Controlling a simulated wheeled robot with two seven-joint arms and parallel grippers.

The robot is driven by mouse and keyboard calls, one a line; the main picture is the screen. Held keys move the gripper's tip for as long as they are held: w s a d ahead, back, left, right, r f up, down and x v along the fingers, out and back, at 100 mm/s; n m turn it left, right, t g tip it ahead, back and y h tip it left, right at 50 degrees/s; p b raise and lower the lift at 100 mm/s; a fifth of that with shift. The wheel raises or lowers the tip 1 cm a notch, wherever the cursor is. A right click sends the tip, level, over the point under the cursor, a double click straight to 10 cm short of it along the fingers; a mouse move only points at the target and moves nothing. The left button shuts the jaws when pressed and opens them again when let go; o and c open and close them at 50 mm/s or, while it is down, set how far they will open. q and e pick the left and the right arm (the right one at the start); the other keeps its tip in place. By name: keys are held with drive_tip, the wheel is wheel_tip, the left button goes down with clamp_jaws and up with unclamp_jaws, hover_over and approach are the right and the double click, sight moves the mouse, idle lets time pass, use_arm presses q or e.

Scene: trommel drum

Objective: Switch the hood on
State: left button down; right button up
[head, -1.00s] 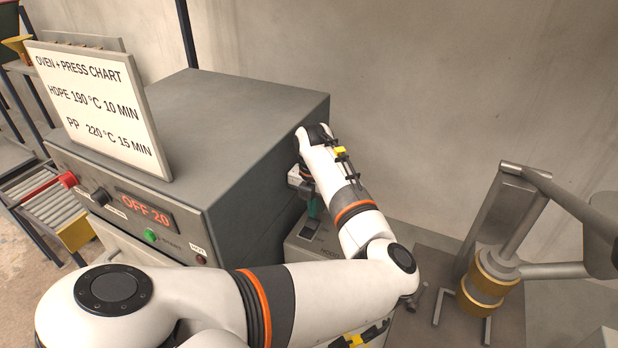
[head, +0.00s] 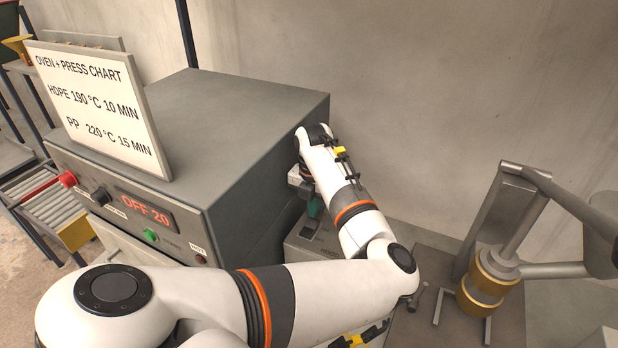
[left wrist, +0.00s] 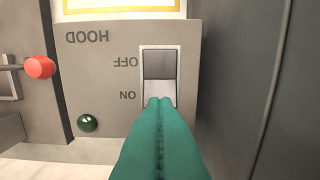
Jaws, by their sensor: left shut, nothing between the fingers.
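The hood switch box (left wrist: 110,75) fills the middle of the left wrist view, its HOOD, OFF and ON labels upside down. Its rocker switch (left wrist: 159,64) has a dark grey half by OFF and a lighter half by ON. The teal fingers of my left gripper (left wrist: 160,100) are shut and empty, with their tips over the ON end. I cannot tell whether they touch it. A dark green lamp (left wrist: 87,123) sits beside the ON label. In the head view my left gripper (head: 312,208) reaches down to the box (head: 325,252), and the arm hides part of it. My right gripper is not in view.
The grey oven (head: 220,120) stands close left of my left gripper, with a chart (head: 100,110) on top and a display reading OFF 20 (head: 147,211). A wall is behind. A metal press-like device (head: 495,270) stands at right. A red knob (left wrist: 39,67) shows in the wrist view.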

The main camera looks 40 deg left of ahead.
sight(313, 220)
use_arm(q)
drive_tip(key=shift+f+b, duration=1.05)
drive_tip(key=shift+f, duration=0.2)
idle(0.3)
drive_tip(key=shift+r, duration=0.1)
drive_tip(key=shift+r+p, duration=1.65)
drive_tip(key=shift+r, duration=1.85)
drive_tip(key=shift+f, duration=0.1)
